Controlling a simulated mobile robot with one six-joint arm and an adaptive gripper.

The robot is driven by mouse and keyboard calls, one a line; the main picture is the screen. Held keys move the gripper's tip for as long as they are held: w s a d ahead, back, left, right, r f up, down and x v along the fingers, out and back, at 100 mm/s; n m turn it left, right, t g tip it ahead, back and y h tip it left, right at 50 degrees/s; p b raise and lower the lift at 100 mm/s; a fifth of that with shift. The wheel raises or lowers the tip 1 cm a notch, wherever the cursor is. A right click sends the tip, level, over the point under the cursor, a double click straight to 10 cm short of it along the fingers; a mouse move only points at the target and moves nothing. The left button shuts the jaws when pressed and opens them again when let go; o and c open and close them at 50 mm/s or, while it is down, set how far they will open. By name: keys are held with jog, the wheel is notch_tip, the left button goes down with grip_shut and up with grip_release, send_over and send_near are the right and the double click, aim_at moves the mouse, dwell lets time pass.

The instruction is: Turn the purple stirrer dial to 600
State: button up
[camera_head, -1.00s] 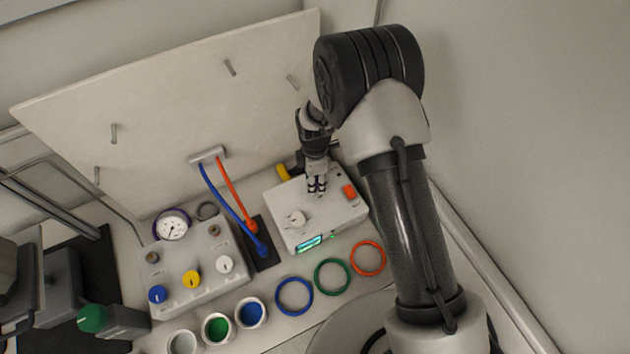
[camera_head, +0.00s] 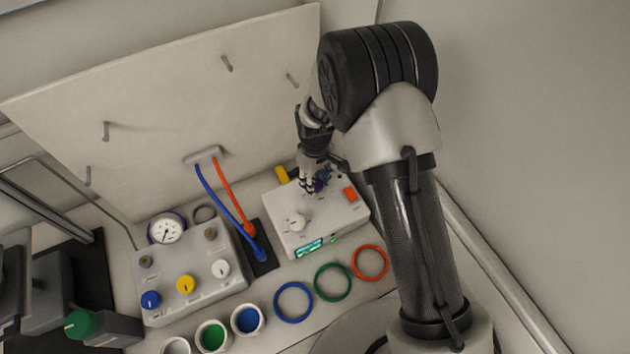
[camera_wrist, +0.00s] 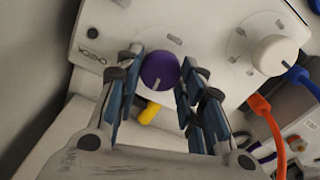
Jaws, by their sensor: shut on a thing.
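The purple stirrer dial (camera_wrist: 159,71) sits on the white control box and shows in the wrist view with a short pale mark pointing to its lower side. My gripper (camera_wrist: 158,85) is shut on the dial, with a blue-padded finger on each side. In the head view my gripper (camera_head: 314,182) is at the back of the control box (camera_head: 340,222), and the purple dial (camera_head: 322,181) shows partly between and behind the fingers. The box's small lit display (camera_head: 309,248) is too small to read.
A white knob (camera_head: 295,222) and an orange-red switch (camera_head: 351,194) share the box. Blue and orange hoses (camera_head: 232,195) run at its left. A second box (camera_head: 190,270) with several knobs stands further left. Coloured rings (camera_head: 333,281) lie in front.

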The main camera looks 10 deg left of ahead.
jog(key=m, duration=0.4)
jog(key=shift+m+b, duration=0.4)
jog(key=m, duration=0.5)
jog(key=shift+w+d+b, duration=0.1)
jog(key=shift+b, duration=0.25)
jog(key=m, duration=0.9)
jog(key=shift+d+m+b, duration=0.1)
jog(key=shift+m+b, duration=0.25)
jog(key=shift+m, duration=0.05)
jog(key=o, duration=1.1)
jog(key=shift+c, duration=0.2)
jog(key=shift+r, duration=0.1)
